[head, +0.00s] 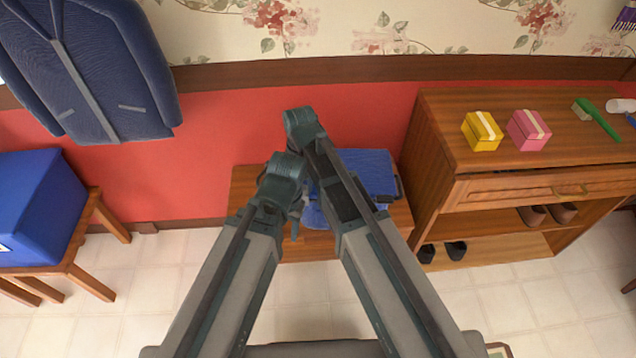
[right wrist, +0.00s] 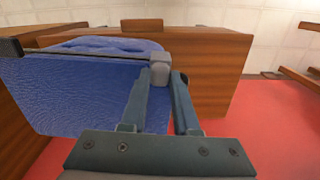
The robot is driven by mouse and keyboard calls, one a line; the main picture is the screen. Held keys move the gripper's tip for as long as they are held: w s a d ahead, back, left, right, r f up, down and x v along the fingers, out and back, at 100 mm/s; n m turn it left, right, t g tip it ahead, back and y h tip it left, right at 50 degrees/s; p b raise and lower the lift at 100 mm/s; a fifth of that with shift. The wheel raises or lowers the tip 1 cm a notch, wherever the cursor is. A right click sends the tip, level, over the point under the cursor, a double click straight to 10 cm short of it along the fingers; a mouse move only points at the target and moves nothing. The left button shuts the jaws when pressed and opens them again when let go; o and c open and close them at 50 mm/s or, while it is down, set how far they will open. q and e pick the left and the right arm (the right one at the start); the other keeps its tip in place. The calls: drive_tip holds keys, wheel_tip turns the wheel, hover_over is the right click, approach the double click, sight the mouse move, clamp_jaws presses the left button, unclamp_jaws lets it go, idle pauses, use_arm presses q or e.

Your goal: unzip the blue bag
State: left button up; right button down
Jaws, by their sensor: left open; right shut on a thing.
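The blue bag (head: 368,168) lies on a low wooden bench (head: 246,182) in the middle of the head view, partly hidden by my arms. In the right wrist view the bag (right wrist: 75,90) fills the left side, with a dark zipper line (right wrist: 85,53) along its top edge. My right gripper (right wrist: 160,78) is shut on a grey zipper pull (right wrist: 159,66) at the right end of that line. My left gripper (head: 296,217) is open beside the bag's left part and seems empty. My right gripper is mostly hidden by my arms in the head view.
A wooden cabinet (head: 430,150) at right carries a yellow box (head: 482,131), a pink box (head: 529,130) and a green brush (head: 598,121). A blue box (head: 40,205) stands on a stool at left. A blue jacket (head: 90,65) hangs on the wall. The floor in front is tiled.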

drive_tip(key=shift+a, duration=0.55)
drive_tip(key=c, duration=0.6)
unclamp_jaws()
drive_tip(key=shift+c, duration=0.2)
drive_tip(key=shift+r, duration=0.1)
wheel_tip(320, 180, up, 14)
drive_tip(key=p, duration=1.3)
drive_tip(key=shift+f+p, duration=0.2)
drive_tip(key=shift+p, duration=0.2)
drive_tip(key=shift+d, duration=0.1)
